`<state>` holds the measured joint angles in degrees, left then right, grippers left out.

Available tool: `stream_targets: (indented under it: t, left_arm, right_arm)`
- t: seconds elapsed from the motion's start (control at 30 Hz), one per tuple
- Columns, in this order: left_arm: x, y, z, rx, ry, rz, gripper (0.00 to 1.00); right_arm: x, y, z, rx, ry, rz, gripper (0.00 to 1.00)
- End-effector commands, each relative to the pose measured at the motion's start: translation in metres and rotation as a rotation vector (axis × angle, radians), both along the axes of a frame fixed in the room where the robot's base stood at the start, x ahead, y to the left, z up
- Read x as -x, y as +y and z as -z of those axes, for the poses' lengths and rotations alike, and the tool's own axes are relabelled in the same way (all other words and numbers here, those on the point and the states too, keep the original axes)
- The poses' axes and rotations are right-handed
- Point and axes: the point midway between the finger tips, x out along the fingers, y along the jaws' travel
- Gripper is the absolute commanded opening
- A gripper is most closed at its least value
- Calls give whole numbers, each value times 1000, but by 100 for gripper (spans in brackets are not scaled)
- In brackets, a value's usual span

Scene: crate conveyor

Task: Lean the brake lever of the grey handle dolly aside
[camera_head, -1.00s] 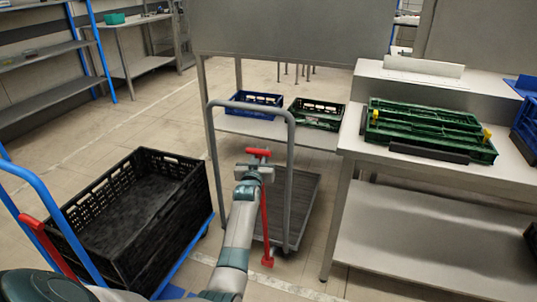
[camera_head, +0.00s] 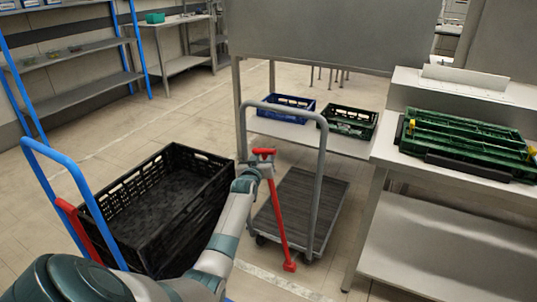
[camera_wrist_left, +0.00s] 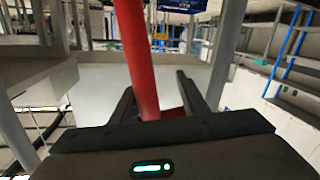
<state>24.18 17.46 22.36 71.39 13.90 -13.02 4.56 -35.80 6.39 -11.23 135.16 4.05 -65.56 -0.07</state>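The grey handle dolly has an upright grey tube handle (camera_head: 285,106) and a dark flat deck (camera_head: 325,190). Its red brake lever (camera_head: 279,225) has a short crossbar on top and a red foot low down, and it leans left at the top. My left gripper (camera_head: 266,168) is at the lever's upper end, just below the crossbar. In the left wrist view the red lever (camera_wrist_left: 138,55) passes between the spread fingers (camera_wrist_left: 155,98), close to the left finger with a gap at the right one. My right gripper is not in view.
A black crate (camera_head: 195,160) on a blue-handled dolly (camera_head: 75,165) stands to the left. Behind the grey handle, a blue crate (camera_head: 283,99) and a green crate (camera_head: 352,112) sit on a low shelf. A steel table (camera_head: 385,152) with green crates (camera_head: 470,130) stands close on the right.

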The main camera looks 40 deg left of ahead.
Motion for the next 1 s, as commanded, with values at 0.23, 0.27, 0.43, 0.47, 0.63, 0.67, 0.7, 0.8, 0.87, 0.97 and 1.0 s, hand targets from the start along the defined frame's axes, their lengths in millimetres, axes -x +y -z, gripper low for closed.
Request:
stream_targets:
  t: [0.23, 0.27, 0.43, 0.47, 0.63, 0.67, 0.7, 0.8, 0.87, 0.97, 1.0]
  left_arm:
    - [-1, -1, 0, 0, 1, 1, 38]
    - [-1, -1, 0, -1, 1, 1, 38]
    - [-1, -2, 0, -1, 1, 2, 38]
    - [-1, -3, 0, -1, 1, 3, 38]
    - [4, -5, 0, -1, 1, 3, 38]
    - [6, -6, 0, -1, 1, 3, 38]
    - [9, -7, 0, -1, 0, 3, 38]
    - [18, -11, -1, -1, 1, 3, 38]
    - [24, -14, -2, -2, 1, 3, 38]
    - [38, -21, -2, -2, 1, 3, 38]
    - [45, -24, -2, -1, 2, 3, 38]
  right_arm:
    - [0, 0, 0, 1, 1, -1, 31]
    - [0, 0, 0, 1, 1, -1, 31]
    - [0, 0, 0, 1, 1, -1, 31]
    - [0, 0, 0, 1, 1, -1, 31]
    - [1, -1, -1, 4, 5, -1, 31]
    - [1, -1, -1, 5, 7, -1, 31]
    - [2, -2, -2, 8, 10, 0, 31]
    - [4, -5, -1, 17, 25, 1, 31]
    - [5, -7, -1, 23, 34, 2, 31]
    - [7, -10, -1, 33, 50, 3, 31]
    - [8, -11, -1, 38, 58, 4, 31]
